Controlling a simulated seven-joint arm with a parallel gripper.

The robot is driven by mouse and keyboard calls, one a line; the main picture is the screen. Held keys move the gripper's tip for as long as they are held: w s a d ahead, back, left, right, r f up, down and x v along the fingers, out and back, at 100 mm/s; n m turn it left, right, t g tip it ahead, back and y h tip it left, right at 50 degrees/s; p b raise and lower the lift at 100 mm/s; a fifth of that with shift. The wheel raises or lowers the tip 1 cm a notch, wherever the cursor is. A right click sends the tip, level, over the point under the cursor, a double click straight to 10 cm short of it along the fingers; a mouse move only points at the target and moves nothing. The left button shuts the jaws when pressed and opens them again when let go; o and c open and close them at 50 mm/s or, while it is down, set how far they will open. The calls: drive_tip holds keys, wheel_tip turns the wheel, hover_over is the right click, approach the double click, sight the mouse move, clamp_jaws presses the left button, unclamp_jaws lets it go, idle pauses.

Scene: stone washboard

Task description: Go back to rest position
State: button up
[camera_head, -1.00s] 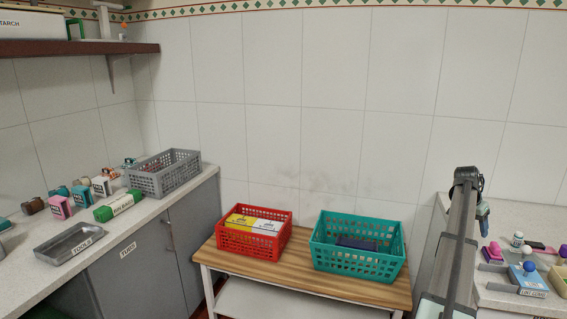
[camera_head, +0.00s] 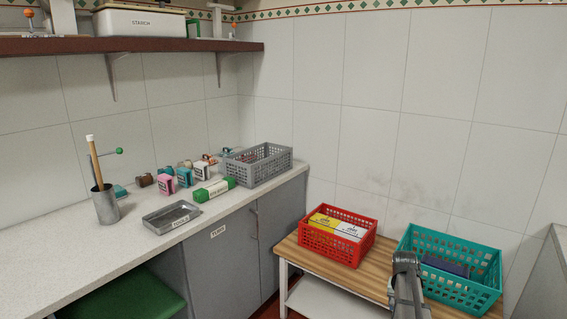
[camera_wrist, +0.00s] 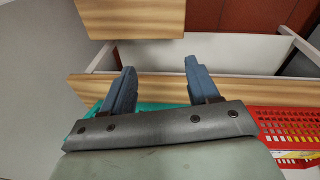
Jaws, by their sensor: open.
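My gripper (camera_wrist: 154,92) shows in the wrist view with its two blue fingers spread apart and nothing between them. It is over the edge of the wooden table (camera_wrist: 215,90), near the teal basket (camera_wrist: 85,113) and the red basket (camera_wrist: 285,122). In the head view my arm rises at the bottom, in front of the teal basket (camera_head: 478,285); the gripper's fingers cannot be made out there. The red basket (camera_head: 318,244) holds yellow and white boxes (camera_head: 338,226). The teal basket holds a dark item (camera_head: 446,265).
A counter on the left carries a grey basket (camera_head: 262,172), a metal tray (camera_head: 158,222), a green-and-white tube (camera_head: 214,189), several small boxes and a metal cup (camera_head: 106,207) with sticks. A shelf (camera_head: 150,46) hangs above. The counter's front part is clear.

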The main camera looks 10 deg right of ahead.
drive_tip(key=s+a+f+n+y, duration=0.15)
drive_tip(key=s+a+f, duration=0.25)
drive_tip(key=a, duration=0.7)
drive_tip(key=s+a+f+n, duration=0.3)
drive_tip(key=a+f, duration=0.1)
drive_tip(key=a, duration=0.8)
drive_tip(key=s+a+f+n+y, duration=0.1)
drive_tip(key=s+a+f+n, duration=0.25)
drive_tip(key=a, duration=0.75)
drive_tip(key=s+f+g, duration=0.3)
drive_tip(key=s+f, duration=0.7)
drive_tip(key=s, duration=0.5)
drive_tip(key=s+f+g, duration=0.4)
drive_tip(key=s+f, duration=0.6)
drive_tip(key=s, duration=0.4)
drive_tip(key=shift+s+f+m, duration=0.15)
drive_tip(key=shift+s+m, duration=0.15)
drive_tip(key=shift+s, duration=0.05)
